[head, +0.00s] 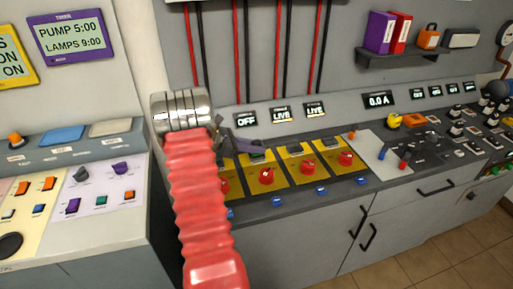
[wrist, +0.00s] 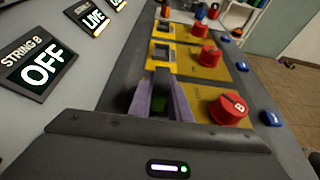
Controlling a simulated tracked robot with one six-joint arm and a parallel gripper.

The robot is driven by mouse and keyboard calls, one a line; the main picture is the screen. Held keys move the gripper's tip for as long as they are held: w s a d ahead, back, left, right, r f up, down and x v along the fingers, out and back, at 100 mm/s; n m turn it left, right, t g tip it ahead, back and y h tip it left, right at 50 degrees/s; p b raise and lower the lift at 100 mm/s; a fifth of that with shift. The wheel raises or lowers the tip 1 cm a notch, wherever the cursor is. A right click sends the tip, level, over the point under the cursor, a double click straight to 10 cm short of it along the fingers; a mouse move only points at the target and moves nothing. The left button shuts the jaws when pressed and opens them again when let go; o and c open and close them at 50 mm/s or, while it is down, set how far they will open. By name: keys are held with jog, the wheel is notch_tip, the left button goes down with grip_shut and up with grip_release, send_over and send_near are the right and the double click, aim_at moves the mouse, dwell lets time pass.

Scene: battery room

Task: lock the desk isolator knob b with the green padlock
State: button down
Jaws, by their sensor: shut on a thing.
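Desk isolator knob B (wrist: 230,109) is red with a white letter B, on a yellow plate at the right of the wrist view. In the head view my red arm partly hides the leftmost red knob (head: 225,186). The string B display (wrist: 41,64) reads OFF, as does the left display (head: 246,119) in the head view. My gripper (wrist: 162,88) has purple fingers, low over the yellow plate beside knob B. It is shut on the green padlock, of which only dark green parts show around the fingers. In the head view my gripper (head: 254,148) hides the padlock.
Two more displays read LIVE (head: 281,115). More red knobs (head: 266,174) on yellow plates stand along the desk, with blue parts (head: 278,202) along its front edge. A grey panel with small levers (head: 382,154) lies to the right. The wall rises close behind the displays.

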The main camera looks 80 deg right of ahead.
jog(key=shift+f, duration=0.5)
dwell(0.4)
jog(key=c, duration=1.9)
grip_release()
jog(key=shift+w, duration=0.1)
jog(key=shift+v, duration=5.3)
jog(key=shift+w, duration=0.1)
